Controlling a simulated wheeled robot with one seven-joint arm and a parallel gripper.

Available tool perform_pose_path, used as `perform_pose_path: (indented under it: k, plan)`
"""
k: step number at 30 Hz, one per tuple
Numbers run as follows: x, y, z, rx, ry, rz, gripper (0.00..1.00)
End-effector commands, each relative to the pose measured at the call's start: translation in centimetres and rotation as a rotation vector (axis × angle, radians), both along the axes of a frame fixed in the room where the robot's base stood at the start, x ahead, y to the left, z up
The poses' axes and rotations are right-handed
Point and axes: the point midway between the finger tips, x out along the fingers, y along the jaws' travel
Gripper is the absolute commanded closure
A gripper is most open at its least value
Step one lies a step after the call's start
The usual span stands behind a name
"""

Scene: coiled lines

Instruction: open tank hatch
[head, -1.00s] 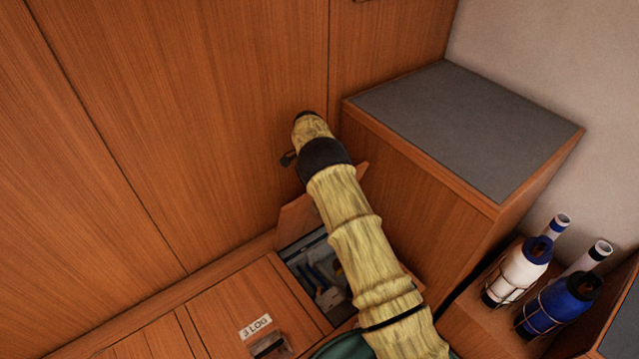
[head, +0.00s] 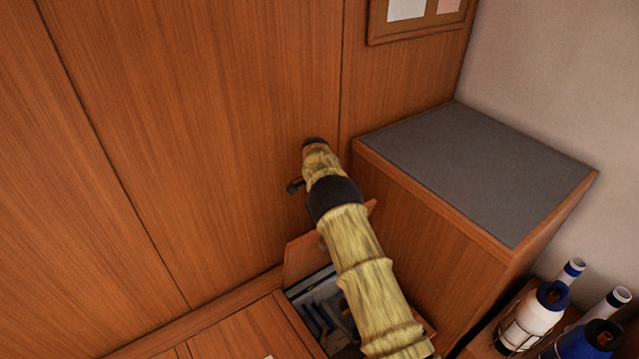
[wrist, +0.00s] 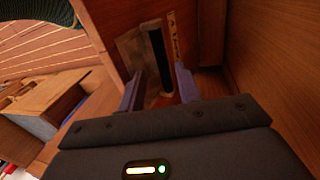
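A wooden lid (head: 303,258) stands raised behind an open compartment (head: 322,312) in the head view, partly behind my arm. Which piece is the tank hatch is not certain. In the wrist view, my gripper (wrist: 159,80) is open, its two fingers apart with nothing seen held. Beyond and between the fingers is a wooden panel with a long dark bar (wrist: 157,55) and a pale marked strip (wrist: 173,38). I cannot tell whether the fingers touch the panel. In the head view my arm hides the gripper's fingers.
A grey-topped wooden cabinet (head: 478,170) stands close to the right of my arm. A wood-panelled wall (head: 200,130) rises behind. A white bottle (head: 532,318) and a blue bottle (head: 585,342) stand at the lower right.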

Motion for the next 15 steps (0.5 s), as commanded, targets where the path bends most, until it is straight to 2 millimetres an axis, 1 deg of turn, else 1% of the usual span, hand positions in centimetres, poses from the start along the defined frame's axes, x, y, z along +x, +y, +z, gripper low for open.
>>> perform_pose_path:
  k: [1, 9, 15]
  plan:
    - [0.3, 0.1, 1.3, 0.001, -0.004, 0.000, 0.64]
    - [1.2, 0.9, 6.4, 0.001, -0.002, 0.003, 0.64]
    - [1.7, 1.2, 9.0, 0.001, -0.001, 0.002, 0.64]
